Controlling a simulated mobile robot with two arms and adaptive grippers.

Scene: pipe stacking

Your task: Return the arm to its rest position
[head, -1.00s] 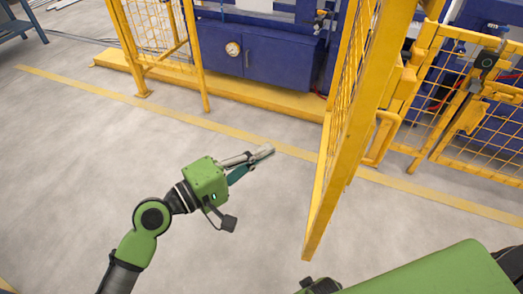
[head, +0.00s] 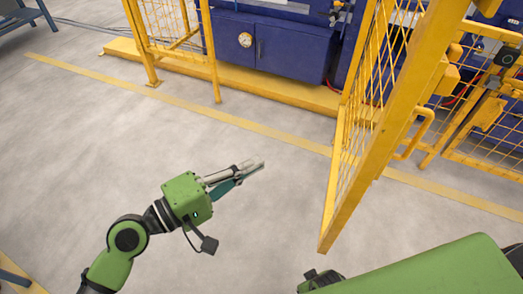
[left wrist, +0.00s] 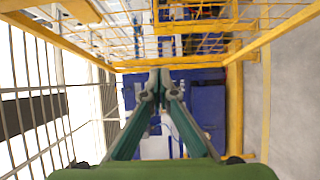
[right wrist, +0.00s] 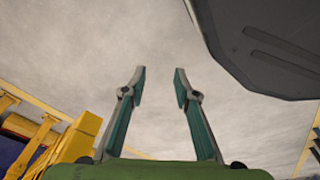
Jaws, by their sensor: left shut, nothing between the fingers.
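My left arm comes in from the lower left of the head view, green and black, with its gripper (head: 258,168) held out over bare floor, left of the open yellow gate. In the left wrist view the left gripper's fingers (left wrist: 160,78) are together at the tips, with nothing between them. My right gripper is seen only in the right wrist view (right wrist: 159,72). Its two fingers stand apart, with only floor between them.
A yellow mesh gate (head: 345,200) stands open right of my left gripper. A yellow fence panel (head: 172,40) and a blue machine cabinet (head: 285,50) are behind. A yellow line (head: 240,124) crosses the floor. The grey floor around the left arm is clear.

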